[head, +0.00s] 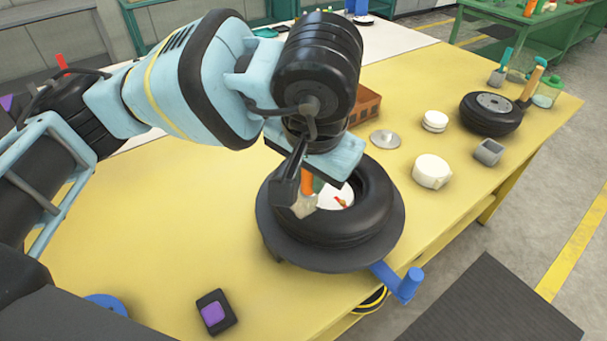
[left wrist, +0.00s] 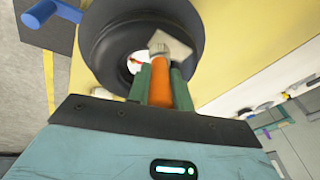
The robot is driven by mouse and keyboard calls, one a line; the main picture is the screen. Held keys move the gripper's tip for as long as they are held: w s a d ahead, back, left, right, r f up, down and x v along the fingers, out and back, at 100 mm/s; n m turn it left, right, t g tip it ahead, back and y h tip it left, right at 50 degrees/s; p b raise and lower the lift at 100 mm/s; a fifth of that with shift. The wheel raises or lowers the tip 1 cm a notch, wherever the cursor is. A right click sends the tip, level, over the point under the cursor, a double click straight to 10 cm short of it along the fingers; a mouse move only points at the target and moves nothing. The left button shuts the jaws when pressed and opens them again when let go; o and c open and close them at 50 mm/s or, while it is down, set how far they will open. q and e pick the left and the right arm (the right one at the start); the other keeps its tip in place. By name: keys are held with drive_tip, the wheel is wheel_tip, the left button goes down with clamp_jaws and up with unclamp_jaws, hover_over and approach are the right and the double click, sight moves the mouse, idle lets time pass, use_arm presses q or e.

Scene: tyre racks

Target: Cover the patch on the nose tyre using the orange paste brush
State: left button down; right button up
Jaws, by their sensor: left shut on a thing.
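A black tyre (head: 345,225), also in the left wrist view (left wrist: 97,40), lies flat on a dark round stand (head: 310,258) with a blue crank handle (head: 409,285). My left gripper (head: 308,182) is above the tyre's left inner side, pointing down. It is shut on the orange handle of the paste brush (left wrist: 160,88); its green fingers show in the left wrist view. The brush's pale, flat head (left wrist: 172,48) overlaps the tyre's inner rim in view; I cannot tell whether it touches. A white area with a red mark (head: 341,202) shows in the tyre's opening; I cannot identify the patch. My right gripper is out of view.
A second wheel (head: 490,112), a cream pot (head: 432,171), a grey cup (head: 488,152), white discs (head: 435,121) and a metal disc (head: 384,139) stand to the right. A black box with a purple top (head: 213,312) lies at the front. The left tabletop is mostly clear.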

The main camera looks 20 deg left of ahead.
use_arm(q)
drive_tip(key=shift+a, duration=0.1)
drive_tip(key=shift+s+a, duration=0.7)
drive_tip(key=shift+s, duration=0.25)
drive_tip(key=shift+w+d, duration=0.1)
drive_tip(key=shift+w, duration=0.05)
drive_tip(key=shift+w+d+f, duration=0.1)
drive_tip(key=shift+w+d, duration=0.2)
drive_tip(key=shift+w, duration=0.05)
drive_tip(key=shift+w+d+b, duration=0.3)
drive_tip(key=shift+w+d, duration=0.05)
drive_tip(key=shift+w, duration=0.05)
drive_tip(key=shift+s+a, duration=0.1)
